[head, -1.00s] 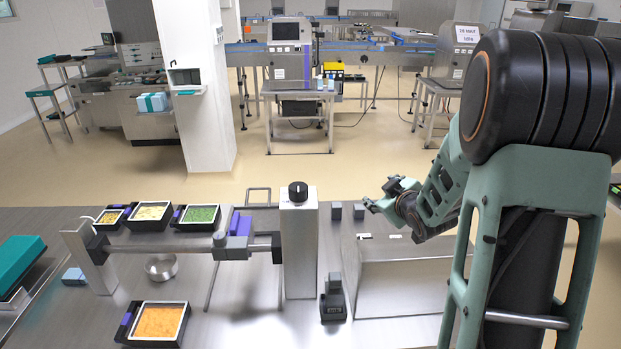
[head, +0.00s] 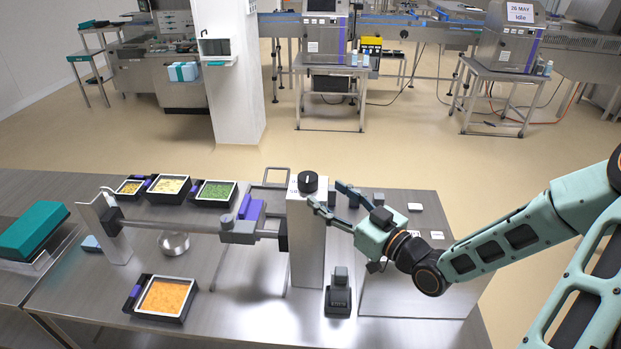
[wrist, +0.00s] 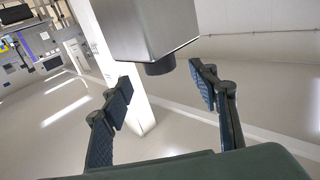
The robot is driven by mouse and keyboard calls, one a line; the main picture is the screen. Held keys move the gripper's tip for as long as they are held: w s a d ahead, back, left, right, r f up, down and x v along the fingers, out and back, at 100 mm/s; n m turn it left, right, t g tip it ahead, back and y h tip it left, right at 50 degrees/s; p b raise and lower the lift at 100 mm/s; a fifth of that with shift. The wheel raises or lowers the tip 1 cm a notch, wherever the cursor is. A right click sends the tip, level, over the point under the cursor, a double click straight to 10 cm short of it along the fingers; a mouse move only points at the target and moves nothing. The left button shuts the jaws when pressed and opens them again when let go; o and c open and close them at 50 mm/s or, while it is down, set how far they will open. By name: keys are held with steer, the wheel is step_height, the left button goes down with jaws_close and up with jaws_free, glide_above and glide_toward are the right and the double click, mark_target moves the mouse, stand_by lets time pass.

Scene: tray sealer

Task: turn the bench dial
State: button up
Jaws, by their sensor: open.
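The bench dial (head: 308,181) is a black round knob with a pale mark, on top of an upright grey metal post (head: 305,240). My gripper (head: 328,194) is open and empty, just right of the dial at about the height of the post's top. In the wrist view the picture is turned over, so the dark dial (wrist: 160,66) hangs from the grey post (wrist: 145,25). There it shows between the two spread fingers of my gripper (wrist: 162,84). I see no contact with the dial, but the exact gap is hard to tell.
A horizontal bar (head: 180,228) runs left from the post. Food trays with green (head: 215,194) and orange (head: 164,297) contents lie on the bench. A small dark device (head: 339,292) stands right of the post. The air above the post is clear.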

mark_target(314, 186)
steer(key=p+x, duration=0.1)
steer(key=x, duration=0.7)
steer(key=shift+w+a, duration=0.1)
steer(key=c, duration=1.2)
steer(key=shift+f, duration=0.1)
